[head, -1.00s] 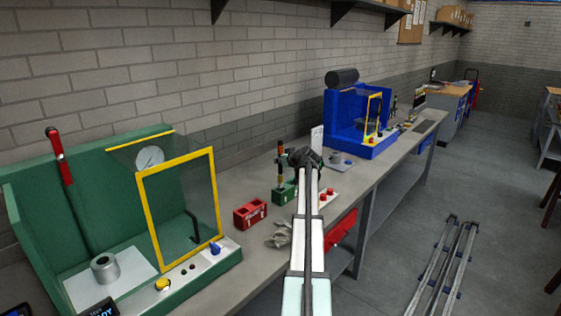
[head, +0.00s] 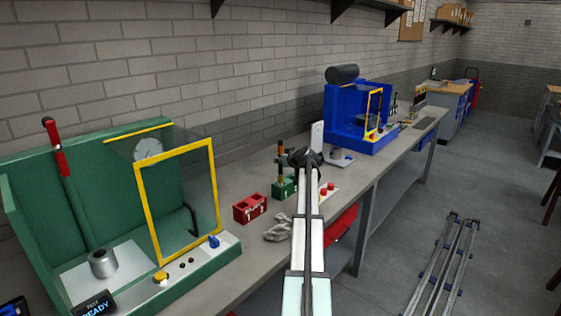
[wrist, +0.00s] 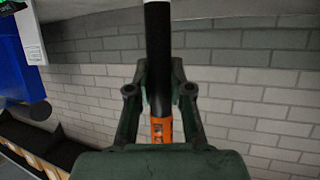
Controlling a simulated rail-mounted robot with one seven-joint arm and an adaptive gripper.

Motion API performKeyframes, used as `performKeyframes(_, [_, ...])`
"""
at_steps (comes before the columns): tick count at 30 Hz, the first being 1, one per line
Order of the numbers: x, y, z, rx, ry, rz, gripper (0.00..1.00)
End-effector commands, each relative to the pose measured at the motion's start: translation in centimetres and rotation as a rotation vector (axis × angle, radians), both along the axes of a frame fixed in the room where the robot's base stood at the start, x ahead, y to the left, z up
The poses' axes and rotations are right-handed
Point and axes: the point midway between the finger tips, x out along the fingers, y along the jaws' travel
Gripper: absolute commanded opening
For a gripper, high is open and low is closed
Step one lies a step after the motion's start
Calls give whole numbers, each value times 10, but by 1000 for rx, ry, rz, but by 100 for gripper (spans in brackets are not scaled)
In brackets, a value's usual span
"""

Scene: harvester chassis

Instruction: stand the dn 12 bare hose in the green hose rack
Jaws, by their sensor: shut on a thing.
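My gripper (head: 301,158) is small in the head view, over the bench near the green hose rack (head: 284,188). In the wrist view my gripper (wrist: 159,92) is shut on a black hose (wrist: 158,65). The hose has a white band at the top of that picture and an orange band (wrist: 161,130) below the fingers. The green rack is a small block on the bench; a dark upright piece with a yellow-orange part (head: 282,171) shows over it. I cannot tell whether this is the held hose or another one. The hose's lower end is hidden.
A red rack (head: 250,208) stands left of the green one, with a crumpled grey cloth (head: 278,230) in front. Red knobs (head: 328,189) are at the right. A green test rig (head: 25,215) is at the left, a blue rig (head: 340,125) farther back.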

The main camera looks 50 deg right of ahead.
Motion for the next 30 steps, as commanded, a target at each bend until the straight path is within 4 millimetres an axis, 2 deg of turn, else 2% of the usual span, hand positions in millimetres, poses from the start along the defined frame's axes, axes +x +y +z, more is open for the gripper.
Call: performKeyframes(30, [0,0,-33,0,-1,0,0])
